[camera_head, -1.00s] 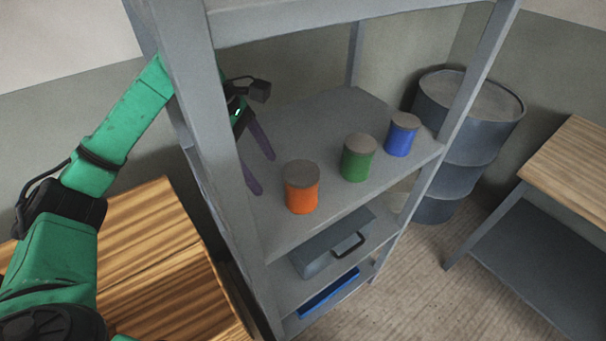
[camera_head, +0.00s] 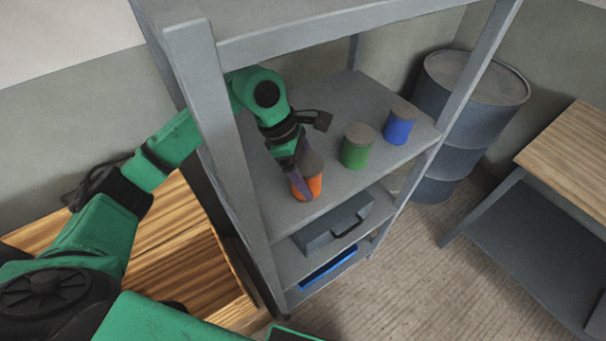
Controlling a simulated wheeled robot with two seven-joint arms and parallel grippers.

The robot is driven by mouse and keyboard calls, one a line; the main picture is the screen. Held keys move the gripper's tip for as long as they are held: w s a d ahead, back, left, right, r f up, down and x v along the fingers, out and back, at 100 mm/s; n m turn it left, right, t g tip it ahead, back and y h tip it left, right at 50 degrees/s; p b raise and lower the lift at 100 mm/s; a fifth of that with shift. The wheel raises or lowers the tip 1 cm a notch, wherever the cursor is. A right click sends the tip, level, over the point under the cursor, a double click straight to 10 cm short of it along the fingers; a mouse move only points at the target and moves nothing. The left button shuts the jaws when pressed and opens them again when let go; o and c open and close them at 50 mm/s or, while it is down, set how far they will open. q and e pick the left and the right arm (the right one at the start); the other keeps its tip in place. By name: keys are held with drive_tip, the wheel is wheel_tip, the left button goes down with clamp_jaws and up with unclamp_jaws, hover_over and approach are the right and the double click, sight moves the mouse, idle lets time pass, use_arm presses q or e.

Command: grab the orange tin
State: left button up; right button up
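The orange tin (camera_head: 314,187) with a grey-brown lid stands upright on the grey shelf (camera_head: 345,104), at the left of a row of tins. My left gripper (camera_head: 299,190) reaches in through the shelf's left side and is at the tin. One purple finger lies across the tin's near left face; the other finger is hidden behind it. I cannot tell whether the fingers press on the tin. Part of the lid is covered by the gripper. My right gripper is not in view.
A green tin (camera_head: 356,150) and a blue tin (camera_head: 398,129) stand to the right on the same shelf. A grey toolbox (camera_head: 318,238) is on the shelf below. Shelf posts (camera_head: 215,130) frame the arm. A barrel (camera_head: 455,135) and a wooden-topped table (camera_head: 570,150) stand right.

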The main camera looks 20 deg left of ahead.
use_arm(q)
drive_tip(key=shift+c, duration=1.4)
drive_tip(key=shift+r, duration=0.1)
